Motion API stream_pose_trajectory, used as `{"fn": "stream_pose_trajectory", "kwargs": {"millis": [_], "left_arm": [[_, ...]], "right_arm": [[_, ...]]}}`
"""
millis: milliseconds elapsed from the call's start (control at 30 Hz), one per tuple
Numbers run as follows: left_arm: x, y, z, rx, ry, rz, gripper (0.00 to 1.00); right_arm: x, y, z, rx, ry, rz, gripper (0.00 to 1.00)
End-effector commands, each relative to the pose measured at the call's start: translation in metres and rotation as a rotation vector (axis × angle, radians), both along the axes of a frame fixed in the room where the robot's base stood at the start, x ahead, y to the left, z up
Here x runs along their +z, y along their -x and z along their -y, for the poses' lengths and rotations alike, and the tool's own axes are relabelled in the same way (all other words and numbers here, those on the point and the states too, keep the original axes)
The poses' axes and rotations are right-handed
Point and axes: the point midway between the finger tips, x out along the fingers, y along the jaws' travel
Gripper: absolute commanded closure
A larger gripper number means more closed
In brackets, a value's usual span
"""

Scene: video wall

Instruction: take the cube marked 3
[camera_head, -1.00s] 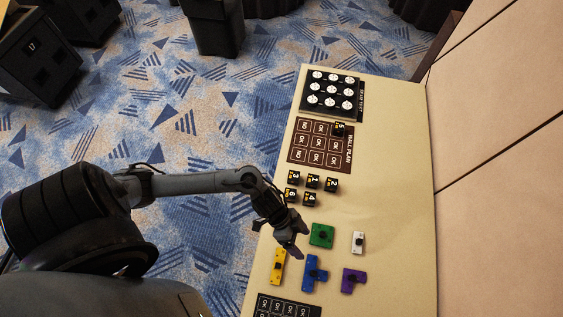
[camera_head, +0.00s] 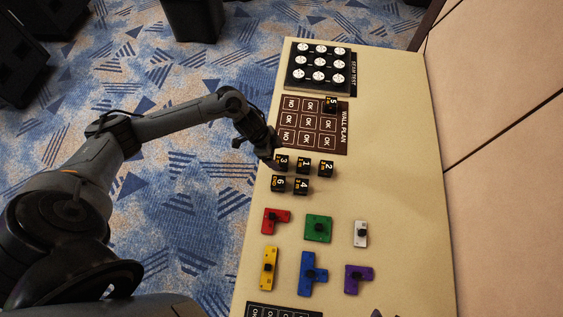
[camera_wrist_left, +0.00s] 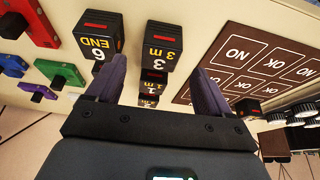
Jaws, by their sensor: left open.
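The cube marked 3 (camera_head: 282,162) stands on the table at the left end of the upper row of black cubes. In the left wrist view the cube marked 3 (camera_wrist_left: 161,48) shows its number and "3 m", between my finger directions and ahead of them. My left gripper (camera_head: 268,150) is beside cube 3 at the table's left edge; in the wrist view its two purple-grey fingers (camera_wrist_left: 158,85) are apart with nothing gripped. The cube marked 6 (camera_wrist_left: 98,35) stands close beside cube 3, near one finger. My right gripper is not in view.
Cubes 1 (camera_head: 304,166), 2 (camera_head: 326,168) and 4 (camera_head: 302,186) stand close by. Cube 5 (camera_head: 331,104) sits on the brown wall plan board (camera_head: 312,146). Coloured blocks such as the green one (camera_head: 318,228) lie nearer the front. The right part of the table (camera_head: 400,170) is clear.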

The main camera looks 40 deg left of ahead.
Motion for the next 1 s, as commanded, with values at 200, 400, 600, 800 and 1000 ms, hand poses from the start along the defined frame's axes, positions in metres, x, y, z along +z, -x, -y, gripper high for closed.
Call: {"fn": "stream_pose_trajectory", "kwargs": {"millis": [200, 400, 600, 800, 1000], "left_arm": [[-0.012, -0.002, 0.004, 0.001, 0.001, 0.0, 0.19], [-0.035, -0.005, 0.01, 0.001, 0.002, -0.002, 0.19], [-0.055, -0.01, 0.015, 0.0, 0.001, 0.001, 0.19], [-0.059, -0.011, 0.016, -0.001, -0.002, 0.0, 0.19], [-0.058, -0.011, 0.016, -0.001, -0.001, 0.001, 0.3]], "right_arm": [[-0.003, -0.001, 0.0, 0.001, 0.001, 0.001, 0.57], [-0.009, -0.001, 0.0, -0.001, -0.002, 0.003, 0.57], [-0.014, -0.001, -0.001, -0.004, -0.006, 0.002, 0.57], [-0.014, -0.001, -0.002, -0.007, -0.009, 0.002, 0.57], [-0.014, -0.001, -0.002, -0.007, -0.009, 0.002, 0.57]]}}
